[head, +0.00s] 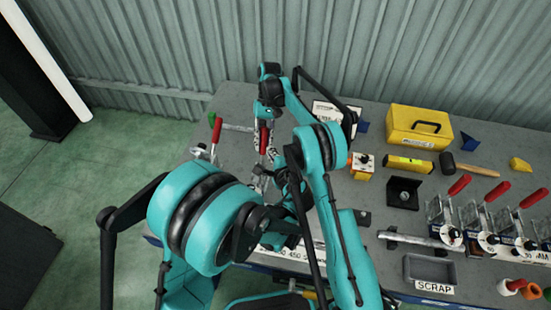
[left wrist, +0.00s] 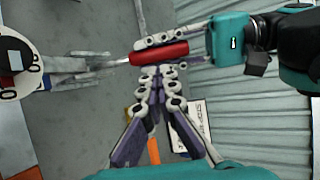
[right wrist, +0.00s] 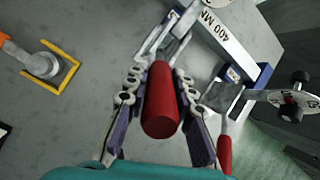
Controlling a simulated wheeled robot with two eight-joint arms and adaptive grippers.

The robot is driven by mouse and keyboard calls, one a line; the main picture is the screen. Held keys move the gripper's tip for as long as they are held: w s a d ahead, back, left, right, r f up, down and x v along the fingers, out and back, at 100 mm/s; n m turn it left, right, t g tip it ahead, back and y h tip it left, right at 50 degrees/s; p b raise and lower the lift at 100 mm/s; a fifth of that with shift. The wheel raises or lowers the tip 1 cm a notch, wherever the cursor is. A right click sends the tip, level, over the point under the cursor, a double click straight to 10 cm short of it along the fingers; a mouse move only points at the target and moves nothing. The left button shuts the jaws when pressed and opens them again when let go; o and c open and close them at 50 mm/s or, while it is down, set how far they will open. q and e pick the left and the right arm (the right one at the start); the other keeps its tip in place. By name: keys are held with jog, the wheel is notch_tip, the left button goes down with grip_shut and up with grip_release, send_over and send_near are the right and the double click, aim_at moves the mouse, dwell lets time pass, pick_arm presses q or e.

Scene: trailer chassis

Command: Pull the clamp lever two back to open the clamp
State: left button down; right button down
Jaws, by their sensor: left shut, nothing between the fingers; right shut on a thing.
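The red clamp lever (head: 264,137) stands at the left part of the grey bench. It also shows in the left wrist view (left wrist: 158,52) and points at the camera in the right wrist view (right wrist: 161,105). My right gripper (head: 264,122) reaches over from the wall side and is shut around the red handle. Its fingers (right wrist: 160,75) lie on both sides of the handle. My left gripper (left wrist: 160,72) is shut and empty, its tips right beside the handle. I cannot tell if they touch it. The clamp body is partly hidden by my arms.
Another red-handled lever (head: 216,131) stands close on the left. On the right are a yellow toolbox (head: 418,127), a mallet (head: 470,168), several red-lever clamps (head: 459,185) and a scrap tray (head: 430,270). A 400 mm label (right wrist: 222,32) lies past the handle.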

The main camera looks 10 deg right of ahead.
aim_at(265, 142)
pick_arm(q)
jog(key=x, duration=0.6)
jog(key=shift+w+f, duration=0.1)
jog(key=shift+w, duration=0.15)
